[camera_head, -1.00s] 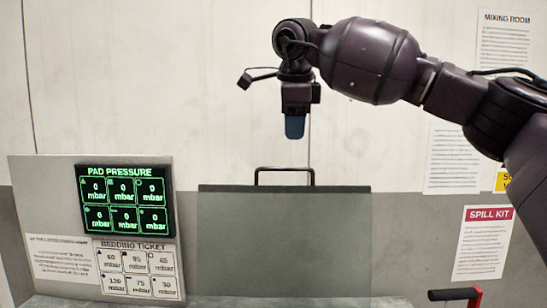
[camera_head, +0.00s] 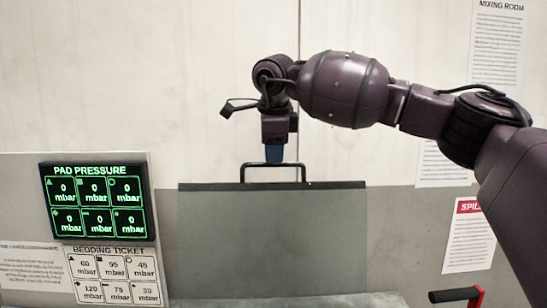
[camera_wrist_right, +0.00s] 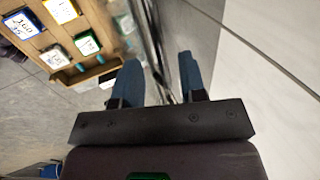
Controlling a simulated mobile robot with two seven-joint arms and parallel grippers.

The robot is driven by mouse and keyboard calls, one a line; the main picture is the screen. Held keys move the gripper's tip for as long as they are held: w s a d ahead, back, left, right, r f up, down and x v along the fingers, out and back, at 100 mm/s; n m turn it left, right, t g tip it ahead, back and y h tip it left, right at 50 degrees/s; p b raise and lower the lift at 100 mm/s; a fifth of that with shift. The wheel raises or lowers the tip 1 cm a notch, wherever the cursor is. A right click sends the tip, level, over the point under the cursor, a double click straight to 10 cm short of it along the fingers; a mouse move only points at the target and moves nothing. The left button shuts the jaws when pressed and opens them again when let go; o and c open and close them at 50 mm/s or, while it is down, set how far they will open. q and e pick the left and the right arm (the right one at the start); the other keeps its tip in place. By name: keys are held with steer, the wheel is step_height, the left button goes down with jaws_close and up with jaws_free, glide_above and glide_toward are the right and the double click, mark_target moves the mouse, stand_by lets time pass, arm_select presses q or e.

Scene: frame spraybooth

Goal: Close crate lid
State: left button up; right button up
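The crate lid (camera_head: 270,240) is a grey-green, see-through panel standing upright in the head view. A black bar handle (camera_head: 273,164) sticks up from its top edge. My right gripper (camera_head: 275,154) points down with its blue fingertips at the handle's top bar. In the right wrist view its two fingers (camera_wrist_right: 160,66) are apart, with thin dark edges between and beyond them. I cannot tell whether either finger touches the handle. The crate body cannot be made out clearly. My left gripper is not in view.
A pad pressure display (camera_head: 97,202) and a bedding ticket (camera_head: 115,275) stand left of the lid. A red-ended black handle (camera_head: 460,295) is at lower right. The wrist view shows a wooden tray (camera_wrist_right: 100,75) with labelled blocks. The wall is behind.

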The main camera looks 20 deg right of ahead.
steer(key=shift+x, duration=0.95)
jaws_close()
